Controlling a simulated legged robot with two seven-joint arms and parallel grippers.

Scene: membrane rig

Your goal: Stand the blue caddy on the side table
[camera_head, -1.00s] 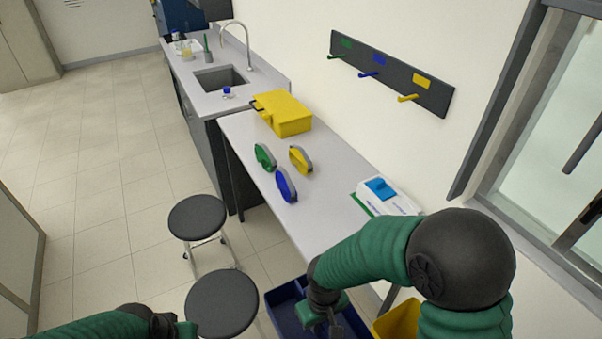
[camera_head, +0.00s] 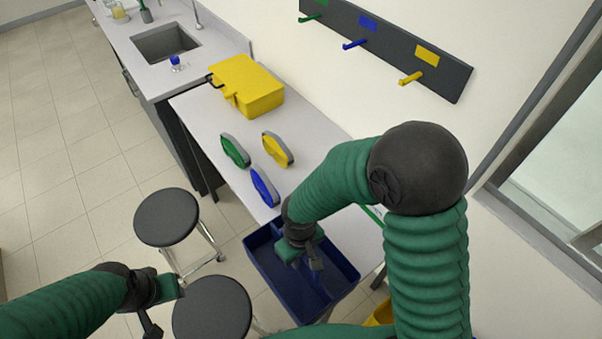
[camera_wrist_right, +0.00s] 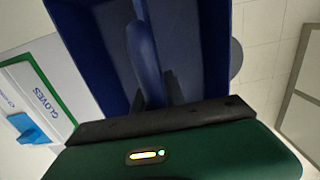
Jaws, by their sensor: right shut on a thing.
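The blue caddy (camera_head: 258,260) is an open, dark-blue tray with a middle handle. My right gripper (camera_head: 308,262) is shut on that handle; the wrist view shows the dark fingers (camera_wrist_right: 155,95) on either side of the blue handle, with the caddy's wall (camera_wrist_right: 215,60) beyond. The caddy overlaps the near end of the white side table (camera_head: 210,115) in the head view; I cannot tell its height above or gap from the top. My forearm hides part of the table. My left gripper (camera_head: 160,305) is low at the left, away from the caddy; its opening is unclear.
Green (camera_head: 235,150), yellow (camera_head: 277,149) and blue (camera_head: 264,186) rounded items and a yellow case (camera_head: 246,86) lie on the table. A glove box (camera_wrist_right: 35,100) shows in the wrist view. Two stools (camera_head: 166,216) stand left. A hook rack (camera_head: 385,45) is on the wall.

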